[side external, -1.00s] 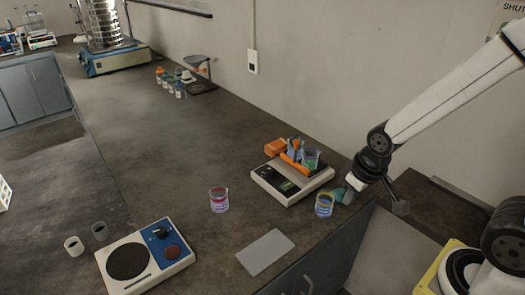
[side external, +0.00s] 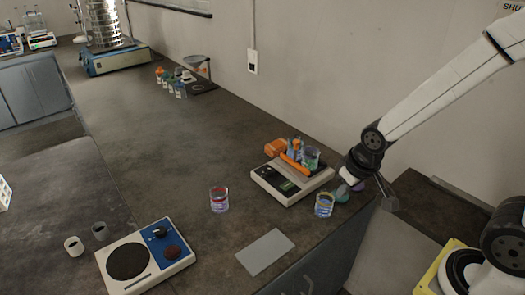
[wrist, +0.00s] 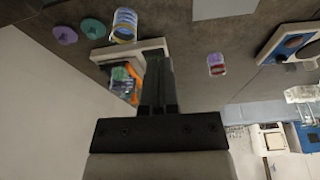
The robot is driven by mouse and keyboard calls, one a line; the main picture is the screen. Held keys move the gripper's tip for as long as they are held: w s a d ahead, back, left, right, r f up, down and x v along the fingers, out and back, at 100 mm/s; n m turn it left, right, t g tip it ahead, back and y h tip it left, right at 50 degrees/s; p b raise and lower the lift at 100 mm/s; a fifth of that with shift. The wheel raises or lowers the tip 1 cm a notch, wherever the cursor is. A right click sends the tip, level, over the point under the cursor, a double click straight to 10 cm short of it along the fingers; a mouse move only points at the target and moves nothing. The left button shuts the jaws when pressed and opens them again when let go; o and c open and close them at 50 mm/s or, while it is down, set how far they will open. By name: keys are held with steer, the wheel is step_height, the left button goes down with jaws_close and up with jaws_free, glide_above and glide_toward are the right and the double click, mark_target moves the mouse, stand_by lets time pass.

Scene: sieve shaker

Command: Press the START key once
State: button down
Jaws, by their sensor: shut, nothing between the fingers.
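No key marked START can be made out in either view. The sieve shaker (side external: 113,59), with a teal-blue base and a tall stack of metal sieves (side external: 104,24), stands at the far left end of the bench in the side view. Its front panel is too small to read. My gripper (side external: 389,199) is at the near right end of the bench, far from the shaker. In the wrist view my gripper (wrist: 158,62) is shut and empty, its dark fingers together in front of the balance.
A balance (side external: 292,184) with an orange rack, a blue-banded beaker (side external: 324,205) and small discs are close to my gripper. A red-banded beaker (side external: 219,199), a grey plate (side external: 265,252) and a hotplate (side external: 145,257) are leftward.

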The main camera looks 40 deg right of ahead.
steer(key=w+d+f+m+t, duration=0.2)
steer(key=w+d+m+t, duration=0.1)
steer(key=w, duration=0.9)
steer(key=m+t+y, duration=0.1)
steer(key=m+t, duration=0.2)
steer(key=m, duration=0.1)
glide_above(289, 187)
steer(key=shift+w+d+f, duration=0.1)
steer(key=shift+f, duration=1.5)
steer(key=shift+f, duration=0.15)
steer(key=shift+f, duration=4.25)
